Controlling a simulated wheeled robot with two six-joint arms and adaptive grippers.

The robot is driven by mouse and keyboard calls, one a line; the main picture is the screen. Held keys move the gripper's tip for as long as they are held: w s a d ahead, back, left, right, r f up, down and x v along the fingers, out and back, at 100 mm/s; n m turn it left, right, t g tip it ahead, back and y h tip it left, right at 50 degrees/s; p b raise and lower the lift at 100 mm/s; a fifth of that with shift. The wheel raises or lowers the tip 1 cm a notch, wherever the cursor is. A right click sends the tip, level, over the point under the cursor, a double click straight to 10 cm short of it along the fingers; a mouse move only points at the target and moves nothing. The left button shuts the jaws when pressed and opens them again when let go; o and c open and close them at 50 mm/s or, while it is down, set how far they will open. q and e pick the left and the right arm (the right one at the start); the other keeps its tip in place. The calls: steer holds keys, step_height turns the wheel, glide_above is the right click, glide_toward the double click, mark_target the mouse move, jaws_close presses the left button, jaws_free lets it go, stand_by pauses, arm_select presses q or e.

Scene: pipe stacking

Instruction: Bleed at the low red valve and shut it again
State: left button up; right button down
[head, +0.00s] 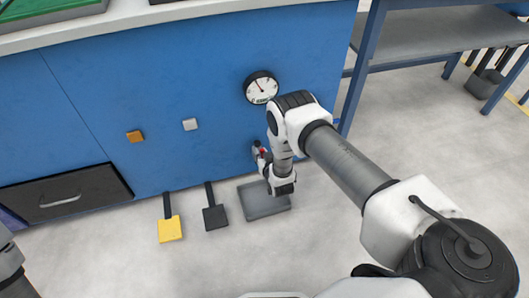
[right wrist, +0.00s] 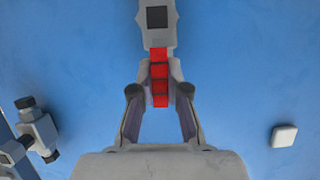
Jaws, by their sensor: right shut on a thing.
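The low red valve (head: 262,153) sits on the blue cabinet front, just above the floor, and is partly hidden by my right arm in the head view. In the right wrist view its red handle (right wrist: 159,80) hangs below a grey valve body (right wrist: 157,45). My right gripper (right wrist: 160,95) has its fingers on both sides of the red handle and is shut on it. A shallow grey tray (head: 265,208) lies on the floor beneath the valve. My left gripper is out of view.
A round gauge (head: 261,87) is on the panel above the valve. A white button (head: 190,124) and an orange button (head: 134,136) are to its left. A black pedal (head: 215,217) and a yellow pedal (head: 170,229) stand left of the tray. Open floor lies in front.

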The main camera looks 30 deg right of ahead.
steer(key=shift+a, duration=0.2)
stand_by(0.3)
steer(key=c, duration=1.1)
jaws_free()
steer(key=shift+c, duration=0.2)
steer(key=v, duration=1.2)
steer(key=shift+a, duration=0.2)
steer(key=shift+w, duration=0.1)
